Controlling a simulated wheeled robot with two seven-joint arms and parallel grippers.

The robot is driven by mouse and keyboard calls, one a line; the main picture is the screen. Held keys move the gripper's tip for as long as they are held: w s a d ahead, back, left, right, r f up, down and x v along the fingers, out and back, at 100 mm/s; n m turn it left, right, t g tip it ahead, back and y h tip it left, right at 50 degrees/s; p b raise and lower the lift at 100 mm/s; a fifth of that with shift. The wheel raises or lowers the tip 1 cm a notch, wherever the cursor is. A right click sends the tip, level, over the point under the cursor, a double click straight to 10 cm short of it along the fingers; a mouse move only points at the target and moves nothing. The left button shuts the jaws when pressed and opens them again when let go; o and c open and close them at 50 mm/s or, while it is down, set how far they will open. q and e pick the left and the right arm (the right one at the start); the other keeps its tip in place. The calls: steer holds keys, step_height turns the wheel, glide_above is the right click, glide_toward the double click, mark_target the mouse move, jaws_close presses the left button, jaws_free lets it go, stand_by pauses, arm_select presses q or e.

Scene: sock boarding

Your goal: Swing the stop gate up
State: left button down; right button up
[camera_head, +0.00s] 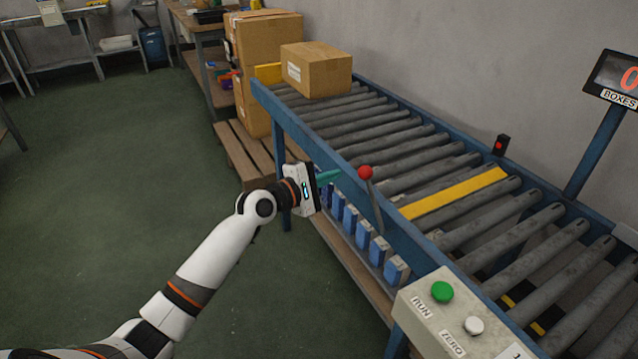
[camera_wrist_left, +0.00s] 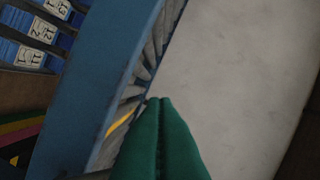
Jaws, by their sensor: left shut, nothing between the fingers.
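The stop gate (camera_head: 455,193) is a yellow bar lying across the conveyor, about level with the rollers. A sliver of yellow, probably this gate (camera_wrist_left: 122,120), shows in the left wrist view. A lever with a red knob (camera_head: 365,172) stands at the conveyor's near side rail and leans slightly. My left gripper (camera_head: 335,175) is just left of the knob, with its green fingers pointing toward it. The fingers (camera_wrist_left: 160,105) are shut together with nothing between them. Whether a fingertip touches the knob I cannot tell. My right gripper is not in view.
A cardboard box (camera_head: 316,70) sits on the far end of the roller conveyor (camera_head: 400,150). A control box with a green button (camera_head: 442,292) stands at the lower right. Blue bins (camera_head: 378,250) line the shelf under the rail. The floor at left is clear.

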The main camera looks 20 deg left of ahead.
arm_select(q)
steer(key=shift+w+d+r+p, duration=0.1)
steer(key=shift+w+d+r, duration=0.1)
steer(key=shift+d, duration=0.55)
steer(key=shift+w+d+r+p, duration=0.1)
steer(key=shift+w+d+r, duration=0.1)
steer(key=shift+d, duration=0.5)
steer(key=shift+w+d+r+p, duration=0.1)
steer(key=shift+w+d+r, duration=0.1)
steer(key=shift+d, duration=0.55)
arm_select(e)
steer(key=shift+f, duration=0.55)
arm_select(q)
steer(key=shift+s+r, duration=0.1)
